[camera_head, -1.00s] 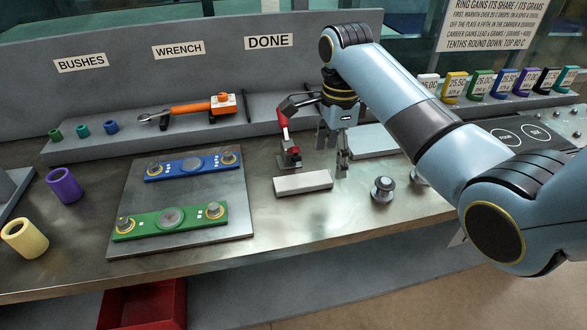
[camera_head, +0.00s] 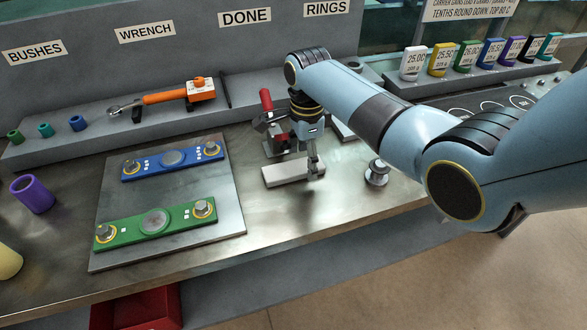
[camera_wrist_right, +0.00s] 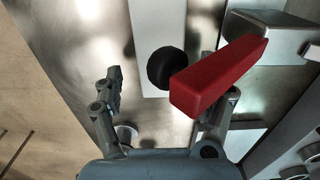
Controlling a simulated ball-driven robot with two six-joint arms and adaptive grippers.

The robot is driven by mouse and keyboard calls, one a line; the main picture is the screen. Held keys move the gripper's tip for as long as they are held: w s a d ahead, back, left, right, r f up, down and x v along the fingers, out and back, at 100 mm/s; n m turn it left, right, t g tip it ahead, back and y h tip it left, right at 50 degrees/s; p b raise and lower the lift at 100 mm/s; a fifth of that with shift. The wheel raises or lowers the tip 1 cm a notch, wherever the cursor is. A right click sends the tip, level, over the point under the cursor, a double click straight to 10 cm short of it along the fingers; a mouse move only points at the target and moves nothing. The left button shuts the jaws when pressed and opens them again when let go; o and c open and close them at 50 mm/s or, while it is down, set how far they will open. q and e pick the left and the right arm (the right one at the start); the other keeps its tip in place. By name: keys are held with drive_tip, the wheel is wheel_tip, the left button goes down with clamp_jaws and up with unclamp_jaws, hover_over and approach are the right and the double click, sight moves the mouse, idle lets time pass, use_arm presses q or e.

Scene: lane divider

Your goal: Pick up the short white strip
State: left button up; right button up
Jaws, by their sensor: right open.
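The short white strip (camera_head: 285,174) lies flat on the metal bench, in front of a toggle clamp with a red handle (camera_head: 266,100). In the right wrist view the strip (camera_wrist_right: 156,25) runs up from the centre. My right gripper (camera_head: 315,170) is over the strip's right end, fingers pointing down. In the wrist view its fingers (camera_wrist_right: 173,85) are spread apart with nothing gripped. I cannot tell the exact height of the tips. My left gripper is not in view.
The clamp stands close behind the strip and my right gripper. A metal knob-shaped weight (camera_head: 377,173) stands to the right. A metal plate (camera_head: 225,215) with blue (camera_head: 140,172) and green (camera_head: 125,233) bars lies to the left. The bench in front of the strip is clear.

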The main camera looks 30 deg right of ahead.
drive_tip(key=shift+f, duration=0.8)
drive_tip(key=c, duration=1.3)
drive_tip(key=shift+c, duration=0.2)
